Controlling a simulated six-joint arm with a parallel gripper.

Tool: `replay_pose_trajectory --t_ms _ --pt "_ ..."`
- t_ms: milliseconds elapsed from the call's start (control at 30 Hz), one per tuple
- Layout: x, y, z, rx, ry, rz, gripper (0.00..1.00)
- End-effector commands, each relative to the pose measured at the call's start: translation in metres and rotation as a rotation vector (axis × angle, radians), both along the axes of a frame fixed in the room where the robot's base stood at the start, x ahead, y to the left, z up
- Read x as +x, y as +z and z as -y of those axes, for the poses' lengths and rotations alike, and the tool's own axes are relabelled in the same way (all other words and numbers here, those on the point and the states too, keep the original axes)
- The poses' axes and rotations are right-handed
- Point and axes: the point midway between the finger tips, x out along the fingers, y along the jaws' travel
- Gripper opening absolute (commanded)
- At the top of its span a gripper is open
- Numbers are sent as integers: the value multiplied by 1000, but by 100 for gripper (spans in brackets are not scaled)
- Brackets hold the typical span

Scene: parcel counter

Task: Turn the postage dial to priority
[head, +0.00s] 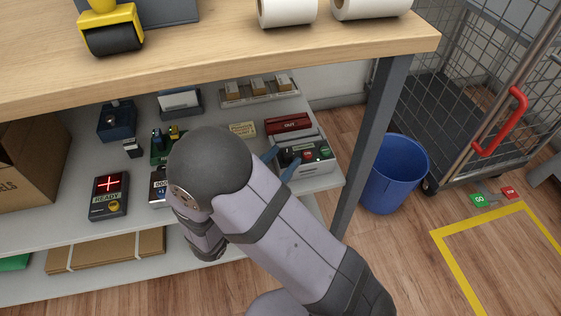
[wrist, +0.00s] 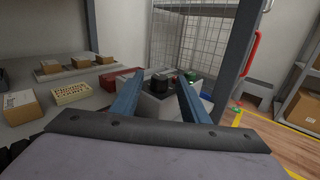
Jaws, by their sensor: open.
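A grey control box (head: 318,167) sits at the right end of the shelf under the counter. It carries a black knob, which looks like the postage dial (wrist: 158,81), and red and green buttons. My gripper (head: 287,156) is open, with its two blue fingers reaching to the box from the left. In the wrist view my gripper (wrist: 160,80) has the black dial between its fingers in the picture. I cannot tell whether they touch it or how far they have reached around it. The dial's pointer and its labels are too small to read.
A red stapler-like item (head: 288,123) lies just behind the box. A tray of small cartons (head: 258,91) stands farther back. A table leg (head: 368,135) and a blue bin (head: 395,175) stand right of the shelf. The wooden counter (head: 220,55) hangs above. A READY device (head: 109,196) is at left.

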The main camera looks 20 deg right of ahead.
Motion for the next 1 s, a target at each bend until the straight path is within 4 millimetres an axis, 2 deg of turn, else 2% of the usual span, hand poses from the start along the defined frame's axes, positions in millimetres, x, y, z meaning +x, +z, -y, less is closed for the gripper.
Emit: replay_pose_trajectory --t_ms 167,200,300,367,633,1000 --pt "0 0 0 0 0 0 41" --pt "0 0 0 0 0 0 36" --pt "0 0 0 0 0 0 12" --pt "0 0 0 0 0 0 0" --pt "2 2 -1 0 -37 1 0" --pt "7 2 -4 -1 -241 3 0"
